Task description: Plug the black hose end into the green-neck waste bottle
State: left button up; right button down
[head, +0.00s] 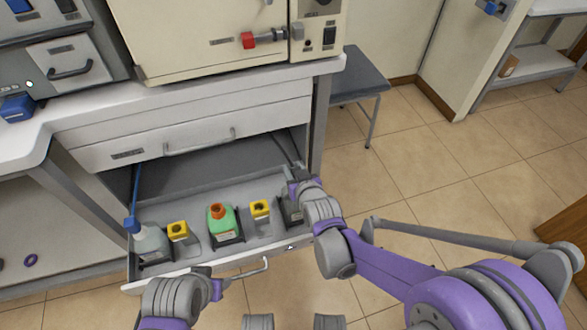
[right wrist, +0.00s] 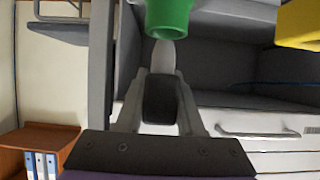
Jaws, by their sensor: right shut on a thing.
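My right gripper (head: 300,186) is over the right end of the open drawer. In the right wrist view the gripper (right wrist: 160,100) is shut on the black hose end (right wrist: 160,98). Its pale tip (right wrist: 164,56) points at the open rim of the green neck (right wrist: 168,16). Tip and rim overlap in the picture; I cannot tell whether the tip is inside. In the head view the waste bottle (head: 291,212) at the drawer's right end is mostly hidden by my right gripper, and its neck does not show. My left gripper (head: 216,288) is in front of the drawer; its fingers are unclear.
The drawer (head: 190,273) also holds a bottle with a blue hose (head: 150,243), a green bottle with an orange neck (head: 222,222), and two yellow-topped containers (head: 178,231) (head: 260,209). A closed drawer (head: 200,135) sits above. The floor at the right is clear.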

jog(key=shift+f+b, duration=0.55)
jog(key=shift+f, duration=0.05)
jog(key=shift+f, duration=0.9)
dwell(0.4)
jog(key=shift+c, duration=2.2)
grip_release()
jog(key=p+v, duration=0.2)
jog(key=v, duration=0.8)
jog(key=shift+s+r, duration=0.2)
jog(key=shift+s, duration=0.1)
jog(key=shift+d, duration=0.2)
